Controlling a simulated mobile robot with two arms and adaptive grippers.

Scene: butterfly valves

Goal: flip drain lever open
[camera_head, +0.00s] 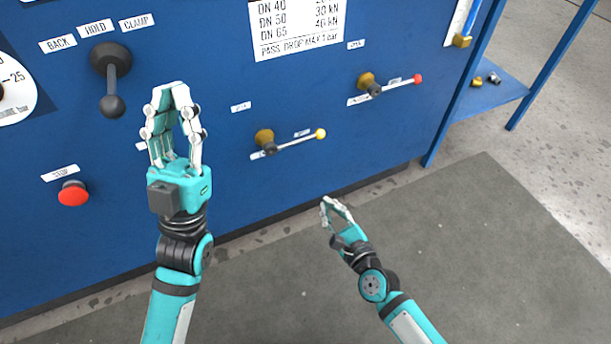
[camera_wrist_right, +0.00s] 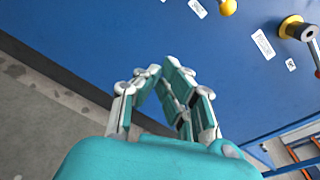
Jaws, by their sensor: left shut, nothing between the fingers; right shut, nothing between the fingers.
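Two small valve levers stick out of the blue panel. One has a yellow knob (camera_head: 320,134) and a brass body (camera_head: 264,137). The other, higher and to the right, has a red knob (camera_head: 418,79) and a brass body (camera_head: 367,80). Their labels are too small to read, so I cannot tell which is the drain lever. My left gripper (camera_head: 172,90) is shut and empty, left of the yellow-knobbed lever. My right gripper (camera_head: 330,204) is shut and empty, below both levers; its fingertips also meet in the right wrist view (camera_wrist_right: 160,68).
A black lever (camera_head: 112,80) under BACK, HOLD and CLAMP labels and a red stop button (camera_head: 73,193) are on the panel's left. A blue shelf (camera_head: 495,100) with small fittings stands at right. A grey mat (camera_head: 470,240) covers the floor.

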